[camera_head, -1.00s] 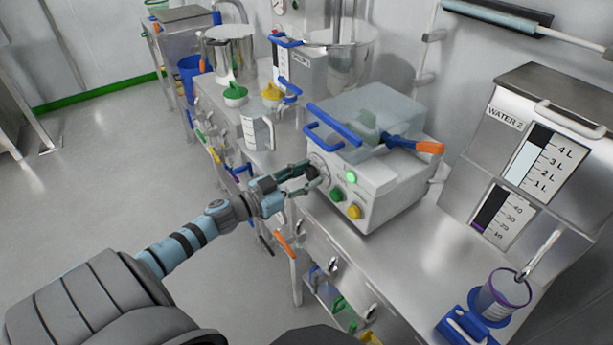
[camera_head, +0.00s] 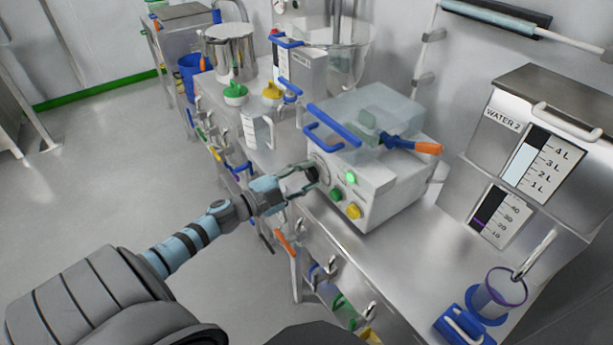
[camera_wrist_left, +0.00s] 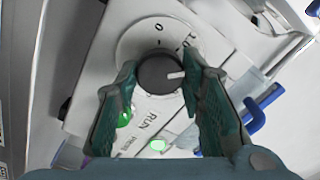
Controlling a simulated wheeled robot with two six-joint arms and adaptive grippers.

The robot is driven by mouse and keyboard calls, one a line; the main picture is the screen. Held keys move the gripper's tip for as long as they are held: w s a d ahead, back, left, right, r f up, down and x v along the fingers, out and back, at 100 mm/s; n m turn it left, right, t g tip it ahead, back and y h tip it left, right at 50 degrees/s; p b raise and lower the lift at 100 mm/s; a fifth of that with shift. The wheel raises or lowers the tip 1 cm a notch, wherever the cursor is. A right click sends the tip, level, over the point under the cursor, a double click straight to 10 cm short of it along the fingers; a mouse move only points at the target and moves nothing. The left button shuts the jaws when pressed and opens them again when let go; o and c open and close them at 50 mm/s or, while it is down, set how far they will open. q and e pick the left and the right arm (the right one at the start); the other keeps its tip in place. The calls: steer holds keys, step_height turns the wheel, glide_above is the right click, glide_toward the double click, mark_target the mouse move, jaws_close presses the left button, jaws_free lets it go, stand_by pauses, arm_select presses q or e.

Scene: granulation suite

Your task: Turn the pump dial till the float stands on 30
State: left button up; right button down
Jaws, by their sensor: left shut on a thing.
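The pump dial (camera_wrist_left: 160,73) is a dark round knob on a pale scale plate. Its white pointer aims right in the wrist view. My left gripper (camera_head: 308,180) is at the front of the white pump box (camera_head: 385,190), its fingers around the knob and shut on it; it also shows in the left wrist view (camera_wrist_left: 160,78). The gripper mostly hides the dial in the head view. The lower gauge (camera_head: 500,214) on the WATER 2 tank has a purple float (camera_head: 481,223), low on the scale, below 30; its exact reading is too small to tell. My right gripper is out of view.
A lit green button (camera_head: 351,178), a dark green button (camera_head: 336,194) and a yellow button (camera_head: 354,211) sit beside the dial. A purple-rimmed cup (camera_head: 502,290) stands under the tank spout.

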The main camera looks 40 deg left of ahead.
arm_select(q)
steer(key=m, duration=0.4)
steer(key=shift+f+m, duration=0.1)
steer(key=shift+m, duration=0.2)
steer(key=m+b, duration=0.1)
steer(key=m, duration=0.4)
steer(key=m+b, duration=0.1)
steer(key=m, duration=0.4)
steer(key=shift+f+m+b, duration=0.15)
steer(key=shift+m+b, duration=0.2)
steer(key=shift+m, duration=0.05)
steer(key=m+b, duration=0.1)
steer(key=m, duration=0.4)
steer(key=o, duration=1.1)
steer(key=shift+o, duration=0.2)
steer(key=shift+s, duration=0.15)
